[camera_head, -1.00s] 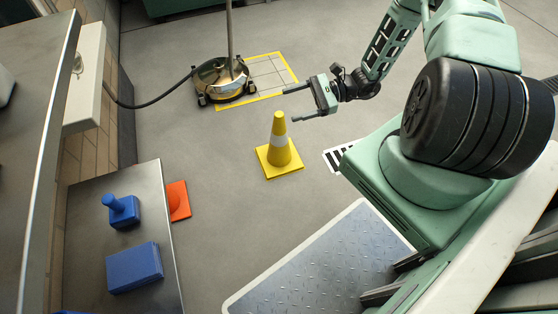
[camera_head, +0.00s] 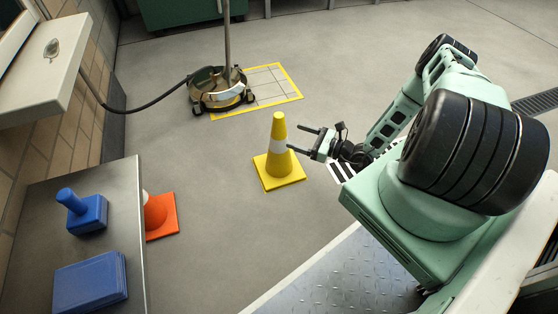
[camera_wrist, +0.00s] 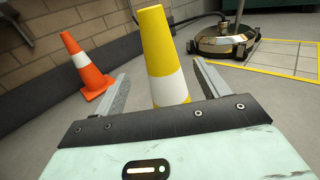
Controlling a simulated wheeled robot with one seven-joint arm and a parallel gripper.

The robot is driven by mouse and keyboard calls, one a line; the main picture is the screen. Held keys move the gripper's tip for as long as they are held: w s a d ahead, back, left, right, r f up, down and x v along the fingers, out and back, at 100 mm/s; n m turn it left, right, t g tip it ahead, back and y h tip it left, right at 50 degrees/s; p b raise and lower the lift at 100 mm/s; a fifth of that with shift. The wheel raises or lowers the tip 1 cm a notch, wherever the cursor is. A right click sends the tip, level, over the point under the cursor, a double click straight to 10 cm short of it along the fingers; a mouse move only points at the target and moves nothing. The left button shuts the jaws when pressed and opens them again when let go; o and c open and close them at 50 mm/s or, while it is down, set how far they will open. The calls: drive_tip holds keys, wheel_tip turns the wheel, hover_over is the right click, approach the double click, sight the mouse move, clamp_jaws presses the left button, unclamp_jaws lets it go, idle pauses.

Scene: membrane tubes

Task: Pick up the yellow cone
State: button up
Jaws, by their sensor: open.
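The yellow cone (camera_head: 279,158) with a white band stands upright on its square base on the grey floor, near the middle of the head view. My gripper (camera_head: 298,139) is open just to the right of the cone, its fingers pointing left toward it at about the height of its upper half. In the wrist view the cone (camera_wrist: 162,55) appears straight ahead, between the lines of the two spread fingers (camera_wrist: 158,90). The cone's base is hidden there behind my gripper body. I cannot tell whether the fingers overlap the cone, and no grip on it shows.
An orange cone (camera_head: 159,214) stands left, partly behind a grey table (camera_head: 135,255) with blue objects (camera_head: 88,282). A round metal floor machine (camera_head: 219,92) with a hose stands behind, on a yellow-outlined grid (camera_head: 280,90). Floor around the yellow cone is clear.

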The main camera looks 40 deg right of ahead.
sight(286, 132)
drive_tip(key=x, duration=0.2)
drive_tip(key=shift+w+a+b, duration=0.15)
drive_tip(key=shift+w+b, duration=0.2)
drive_tip(key=b+x, duration=0.1)
drive_tip(key=x, duration=0.1)
drive_tip(key=b+x, duration=0.2)
drive_tip(key=shift+w+a+f+b, duration=0.1)
drive_tip(key=shift+w+f+b, duration=0.2)
drive_tip(key=shift+f, duration=0.1)
drive_tip(key=shift+w+a+r, duration=0.15)
drive_tip(key=shift+w, duration=0.1)
drive_tip(key=shift+c, duration=0.3)
clamp_jaws()
drive_tip(key=shift+r, duration=0.2)
